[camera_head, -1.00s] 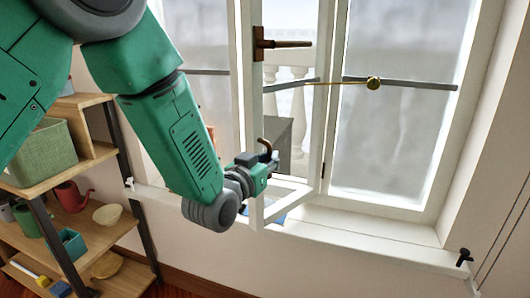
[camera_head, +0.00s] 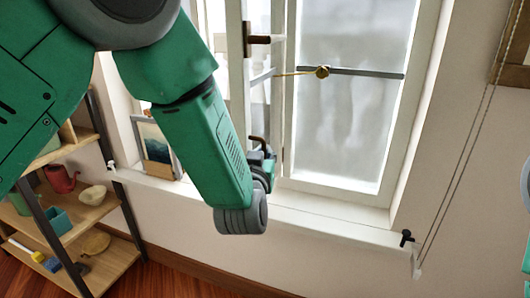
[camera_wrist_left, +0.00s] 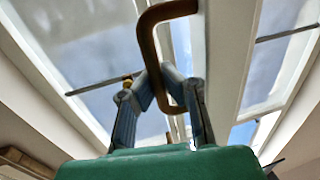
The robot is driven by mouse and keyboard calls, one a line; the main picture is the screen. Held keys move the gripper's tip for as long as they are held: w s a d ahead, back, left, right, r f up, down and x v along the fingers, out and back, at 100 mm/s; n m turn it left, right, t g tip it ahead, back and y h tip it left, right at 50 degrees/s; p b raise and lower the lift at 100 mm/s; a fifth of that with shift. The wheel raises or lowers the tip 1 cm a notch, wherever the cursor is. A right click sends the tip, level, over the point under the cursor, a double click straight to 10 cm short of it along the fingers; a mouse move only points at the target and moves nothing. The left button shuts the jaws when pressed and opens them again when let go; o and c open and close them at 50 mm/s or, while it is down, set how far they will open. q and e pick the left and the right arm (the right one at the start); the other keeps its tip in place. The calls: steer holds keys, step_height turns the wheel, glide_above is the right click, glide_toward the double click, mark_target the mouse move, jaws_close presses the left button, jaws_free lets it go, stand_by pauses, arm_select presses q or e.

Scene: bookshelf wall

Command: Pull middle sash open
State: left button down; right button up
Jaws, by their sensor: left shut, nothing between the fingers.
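The middle sash (camera_head: 236,75) is a white-framed window panel, swung into the room and seen nearly edge-on in the head view. A brown lever handle (camera_head: 264,39) sits high on it. A brown loop handle shows lower down (camera_head: 258,141), and large in the left wrist view (camera_wrist_left: 146,42). My left gripper (camera_head: 264,160) is at this loop, low on the sash. In the left wrist view its fingers (camera_wrist_left: 176,82) are shut with nothing gripped between them, and the loop's end passes close by the fingertips. Whether they touch is unclear. My right gripper is out of view.
The right pane (camera_head: 345,105) is closed, with a grey bar and brass knob (camera_head: 322,72) across it. The sill (camera_head: 330,217) runs below, with a framed picture (camera_head: 155,148) on it. A wooden shelf (camera_head: 105,265) with pots stands left. A black peg (camera_head: 406,238) is at right.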

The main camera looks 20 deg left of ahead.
arm_select(q)
steer(key=shift+s+f, duration=0.2)
steer(key=shift+f, duration=0.2)
steer(key=c, duration=2)
jaws_free()
steer(key=o, duration=0.4)
steer(key=shift+s+a+r, duration=0.1)
steer(key=shift+s+r, duration=0.1)
steer(key=shift+r, duration=0.15)
steer(key=shift+w, duration=0.1)
steer(key=s+d, duration=0.1)
steer(key=s, duration=1.1)
steer(key=shift+d, duration=0.1)
